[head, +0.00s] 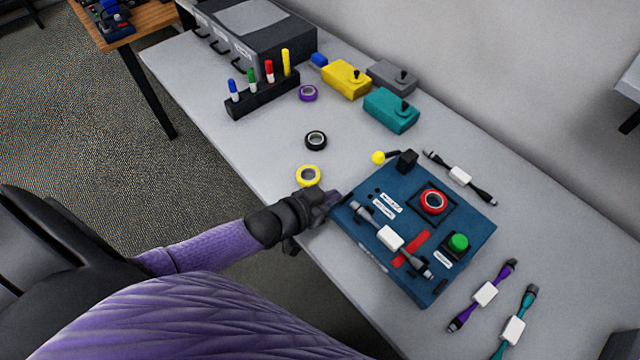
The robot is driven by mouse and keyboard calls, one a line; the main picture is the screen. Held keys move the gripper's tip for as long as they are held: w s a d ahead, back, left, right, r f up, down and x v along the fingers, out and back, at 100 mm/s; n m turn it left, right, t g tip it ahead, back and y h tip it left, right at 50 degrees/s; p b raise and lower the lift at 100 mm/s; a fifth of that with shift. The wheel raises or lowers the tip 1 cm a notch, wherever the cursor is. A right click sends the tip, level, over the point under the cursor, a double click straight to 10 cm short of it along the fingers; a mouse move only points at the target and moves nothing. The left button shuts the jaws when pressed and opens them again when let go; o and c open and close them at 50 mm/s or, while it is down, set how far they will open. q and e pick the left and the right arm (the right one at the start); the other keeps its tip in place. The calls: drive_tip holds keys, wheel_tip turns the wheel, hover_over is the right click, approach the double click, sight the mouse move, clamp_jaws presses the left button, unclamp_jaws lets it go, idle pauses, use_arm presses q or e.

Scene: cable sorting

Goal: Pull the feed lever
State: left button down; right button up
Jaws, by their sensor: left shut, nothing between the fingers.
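The feed lever (379,157) has a yellow ball knob on a short dark arm. It joins a black block (406,160) at the far corner of the blue control box (462,217). The box top carries a red round button (433,202), a green button (459,242) and a cable with a white tag (390,238). My left gripper (333,198) is shut and empty at the box's left edge, nearer to me than the lever and apart from the knob. Whether it touches the box cannot be told. My right gripper is not in view.
A yellow tape roll (308,176) and a black one (316,140) lie left of the lever. Tagged cables lie behind the box (460,175) and at right (485,293).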

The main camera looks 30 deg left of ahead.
use_arm(q)
drive_tip(key=shift+s+a+f, duration=0.15)
drive_tip(key=shift+s+a, duration=0.15)
drive_tip(key=shift+s, duration=0.4)
drive_tip(key=shift+s+a+f, duration=0.1)
drive_tip(key=shift+s+a, duration=0.15)
drive_tip(key=shift+s, duration=0.4)
